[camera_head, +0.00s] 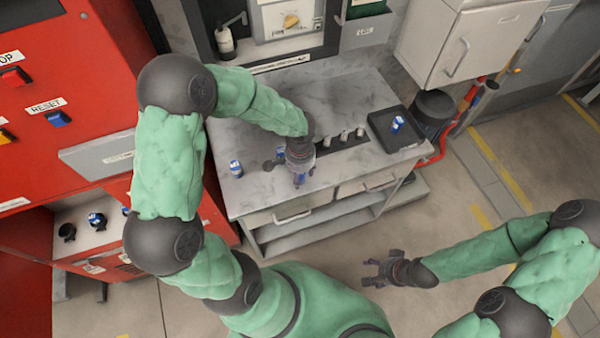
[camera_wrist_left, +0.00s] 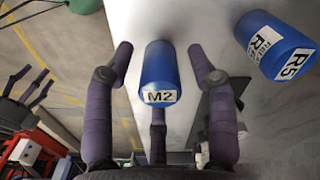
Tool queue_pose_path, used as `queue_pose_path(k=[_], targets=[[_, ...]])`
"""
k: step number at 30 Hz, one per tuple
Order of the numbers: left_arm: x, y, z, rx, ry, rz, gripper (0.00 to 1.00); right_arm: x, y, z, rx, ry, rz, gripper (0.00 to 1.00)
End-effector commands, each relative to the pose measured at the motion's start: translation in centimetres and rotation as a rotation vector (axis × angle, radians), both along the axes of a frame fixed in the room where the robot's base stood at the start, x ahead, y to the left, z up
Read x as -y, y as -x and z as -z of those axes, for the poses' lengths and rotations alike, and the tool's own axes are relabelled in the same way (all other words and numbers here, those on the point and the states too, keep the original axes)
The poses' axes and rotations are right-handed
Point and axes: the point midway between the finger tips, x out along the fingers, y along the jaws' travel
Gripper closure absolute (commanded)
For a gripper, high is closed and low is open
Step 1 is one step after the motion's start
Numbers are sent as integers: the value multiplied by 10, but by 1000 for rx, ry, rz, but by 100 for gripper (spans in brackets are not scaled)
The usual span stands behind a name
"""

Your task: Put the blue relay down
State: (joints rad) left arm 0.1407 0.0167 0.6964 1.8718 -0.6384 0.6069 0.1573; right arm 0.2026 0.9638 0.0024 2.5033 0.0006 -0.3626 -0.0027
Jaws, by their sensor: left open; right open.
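A blue relay marked M2 (camera_wrist_left: 159,72) sits between the fingers of my left gripper (camera_wrist_left: 160,65) in the left wrist view, with its labelled end toward the camera. The fingers are spread, with gaps on both sides of the relay. In the head view my left gripper (camera_head: 299,181) points down at the front part of the grey marbled counter (camera_head: 340,92); it largely hides the M2 relay there. A second blue relay marked R5 (camera_wrist_left: 277,42) stands to the right of M2 in the wrist view. My right gripper (camera_head: 383,270) is open and empty, over the floor.
A blue relay (camera_head: 236,168) stands at the counter's left. A dark tray (camera_head: 382,140) at the right holds another blue relay (camera_head: 397,124). Several pale cylinders (camera_head: 343,138) stand in a dark strip. More relays (camera_head: 97,221) are on the red cabinet's (camera_head: 100,60) shelf.

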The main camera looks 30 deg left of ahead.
Motion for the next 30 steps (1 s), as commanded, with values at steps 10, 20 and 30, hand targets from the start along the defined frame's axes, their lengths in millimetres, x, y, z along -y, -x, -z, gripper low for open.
queue_pose_path(k=[10,20,30], targets=[[0,-2,-64,5,-1,-1,43,0,0,-22,0,0,0,39],[0,-1,-113,2,0,1,43,0,0,-34,0,0,0,39],[0,0,-121,0,0,1,43,0,0,-36,0,0,0,39]])
